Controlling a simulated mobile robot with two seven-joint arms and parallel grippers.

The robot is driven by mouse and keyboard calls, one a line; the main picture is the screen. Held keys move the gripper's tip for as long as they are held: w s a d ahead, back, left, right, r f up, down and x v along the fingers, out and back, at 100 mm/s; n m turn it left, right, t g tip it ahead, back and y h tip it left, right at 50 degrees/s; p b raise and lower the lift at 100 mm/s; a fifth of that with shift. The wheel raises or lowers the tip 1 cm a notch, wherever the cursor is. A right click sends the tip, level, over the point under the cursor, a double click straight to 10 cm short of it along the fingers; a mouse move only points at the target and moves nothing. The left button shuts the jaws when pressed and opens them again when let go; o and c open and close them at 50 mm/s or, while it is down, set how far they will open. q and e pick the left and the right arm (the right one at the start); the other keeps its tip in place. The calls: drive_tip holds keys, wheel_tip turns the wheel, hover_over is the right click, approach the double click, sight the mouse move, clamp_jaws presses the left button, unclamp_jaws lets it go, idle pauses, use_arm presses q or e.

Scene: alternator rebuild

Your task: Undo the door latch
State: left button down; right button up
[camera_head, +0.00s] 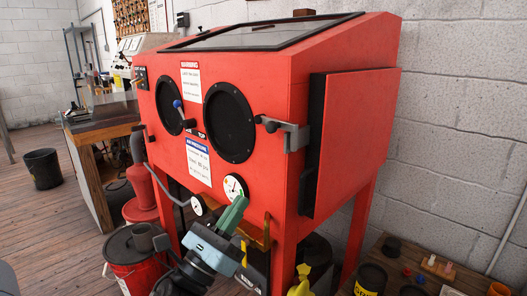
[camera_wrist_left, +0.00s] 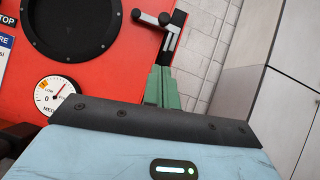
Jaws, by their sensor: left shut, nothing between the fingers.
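The door latch (camera_head: 287,131) is a grey metal bracket with a black-knobbed handle on the red cabinet's right front corner, beside the side door (camera_head: 353,140). The door lies against the cabinet's right side and looks closed. The latch (camera_wrist_left: 168,28) also shows in the left wrist view, just beyond the fingertips. My left gripper (camera_head: 238,203) has green fingers, shut and empty, in front of the cabinet, below and left of the latch. Its fingers (camera_wrist_left: 161,72) point up toward the latch in the wrist view; no contact can be made out. My right gripper is not in view.
The red cabinet (camera_head: 270,85) has two round black glove ports and gauges (camera_head: 234,187) near my left gripper. A wooden table (camera_head: 450,275) with small parts and cans stands at lower right. A red bucket (camera_head: 135,268) stands at lower left.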

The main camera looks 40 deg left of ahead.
use_arm(q)
drive_tip(key=shift+w, duration=0.1)
drive_tip(key=s+r+p+x, duration=0.1)
drive_tip(key=p+x, duration=0.4)
drive_tip(key=x, duration=0.7)
drive_tip(key=shift+a+r, duration=0.25)
drive_tip(key=shift+r, duration=0.55)
drive_tip(key=shift+w+r+n, duration=0.1)
drive_tip(key=shift+n, duration=0.2)
drive_tip(key=shift+d+n+y, duration=0.1)
drive_tip(key=shift+n+y, duration=0.2)
drive_tip(key=shift+y, duration=0.2)
drive_tip(key=shift+r+n+p, duration=0.2)
drive_tip(key=shift+n+p, duration=0.1)
drive_tip(key=shift+d+r+n+y, duration=0.1)
drive_tip(key=shift+n+y, duration=0.2)
drive_tip(key=shift+y, duration=0.1)
